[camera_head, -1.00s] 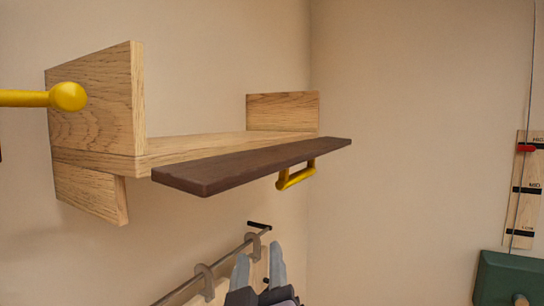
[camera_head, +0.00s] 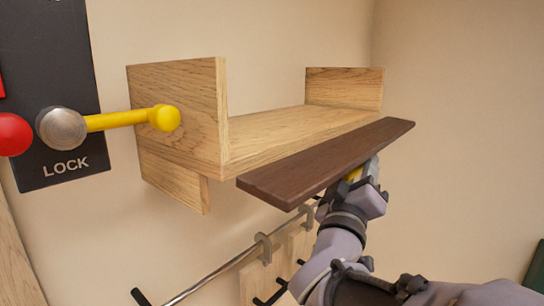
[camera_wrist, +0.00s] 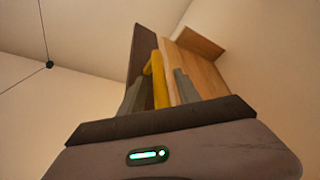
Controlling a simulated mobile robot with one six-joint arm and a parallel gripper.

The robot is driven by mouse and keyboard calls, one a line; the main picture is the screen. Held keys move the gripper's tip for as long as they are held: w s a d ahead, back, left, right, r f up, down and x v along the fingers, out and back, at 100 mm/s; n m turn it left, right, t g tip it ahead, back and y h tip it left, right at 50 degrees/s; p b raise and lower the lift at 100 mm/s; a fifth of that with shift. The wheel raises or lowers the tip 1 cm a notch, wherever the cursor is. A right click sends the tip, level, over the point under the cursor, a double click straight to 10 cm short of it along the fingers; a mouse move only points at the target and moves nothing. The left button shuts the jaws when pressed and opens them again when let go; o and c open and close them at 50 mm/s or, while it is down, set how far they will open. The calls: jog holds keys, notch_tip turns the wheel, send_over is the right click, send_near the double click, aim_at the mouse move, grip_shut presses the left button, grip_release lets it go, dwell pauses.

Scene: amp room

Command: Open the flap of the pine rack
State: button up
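The pine rack (camera_head: 185,110) is a pale wooden shelf with two upright ends, fixed to the wall. Its dark brown flap (camera_head: 325,160) runs along the shelf's front edge, sticking out roughly level; it also shows in the wrist view (camera_wrist: 143,48). A yellow bar handle (camera_wrist: 158,80) is on the flap's underside, mostly hidden by my gripper in the head view. My gripper (camera_head: 362,172) is under the flap's right part. In the wrist view its two grey fingers (camera_wrist: 160,88) stand apart on either side of the handle, with a narrow gap visible.
A yellow rod (camera_head: 125,120) with a grey knob (camera_head: 61,128) sticks out by the rack's left end, near a dark LOCK panel (camera_head: 65,60) and a red ball (camera_head: 12,134). Below the rack is a metal rail (camera_head: 215,270) with hooks. The wall at right is bare.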

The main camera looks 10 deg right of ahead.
jog(key=shift+w+d+r, duration=0.15)
jog(key=shift+w+d, duration=0.1)
jog(key=shift+w, duration=0.1)
jog(key=shift+c, duration=0.5)
grip_shut()
dwell(0.8)
